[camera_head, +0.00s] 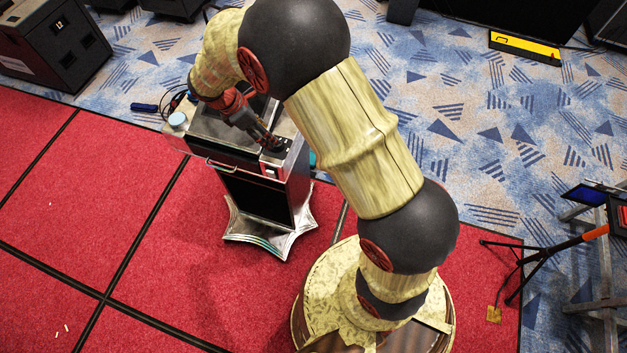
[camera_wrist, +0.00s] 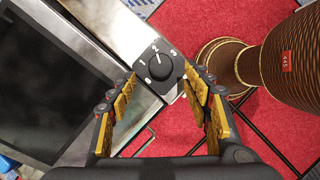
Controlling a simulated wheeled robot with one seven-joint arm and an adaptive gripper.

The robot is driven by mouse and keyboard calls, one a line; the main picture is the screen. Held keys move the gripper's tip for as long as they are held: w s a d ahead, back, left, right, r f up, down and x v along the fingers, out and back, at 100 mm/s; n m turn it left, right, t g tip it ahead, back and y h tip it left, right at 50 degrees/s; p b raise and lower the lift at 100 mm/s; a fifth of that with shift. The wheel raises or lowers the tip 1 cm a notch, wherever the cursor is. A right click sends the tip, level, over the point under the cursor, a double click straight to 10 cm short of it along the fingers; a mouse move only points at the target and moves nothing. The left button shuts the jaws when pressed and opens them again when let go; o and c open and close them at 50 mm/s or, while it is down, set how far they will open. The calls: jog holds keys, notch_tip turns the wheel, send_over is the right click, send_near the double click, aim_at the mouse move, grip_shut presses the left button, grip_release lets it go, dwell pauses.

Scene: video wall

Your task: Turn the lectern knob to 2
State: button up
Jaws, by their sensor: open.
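The lectern (camera_head: 214,128) is a metal stand with a dark sloped top and a flared silver foot. In the wrist view its knob (camera_wrist: 159,68) is round and black on a dark square plate marked 0, 1, 2 and 3. A small white mark on the knob seems to point up towards the 2, but it is too small to be sure. My gripper (camera_wrist: 161,84) is open, its yellow-padded fingers on either side of the knob plate, with no clear contact. In the head view my gripper (camera_head: 276,143) is over the lectern's right corner and largely hides the knob.
A dark screen (camera_wrist: 45,85) fills the lectern top left of the knob. A light blue round object (camera_head: 178,119) and cables are at its left end. A black tripod (camera_head: 525,262) stands at the right. Red floor (camera_head: 165,270) in front of the lectern is clear.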

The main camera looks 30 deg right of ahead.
jog(key=s+r+m+t+y+b, duration=0.1)
jog(key=s+r+m+b, duration=0.2)
jog(key=s, duration=0.5)
jog(key=s+d+r+m+t+y+b, duration=0.1)
jog(key=s+r+m+t+y+b, duration=0.1)
jog(key=s+m+b, duration=0.4)
jog(key=s+d+r+m+t+y+b, duration=0.1)
jog(key=s+r+m+b, duration=0.3)
jog(key=s+m, duration=0.4)
jog(key=shift+s+r+t+y, duration=0.4)
jog(key=shift+s+t, duration=0.1)
jog(key=shift+s, duration=1.45)
jog(key=shift+b, duration=0.3)
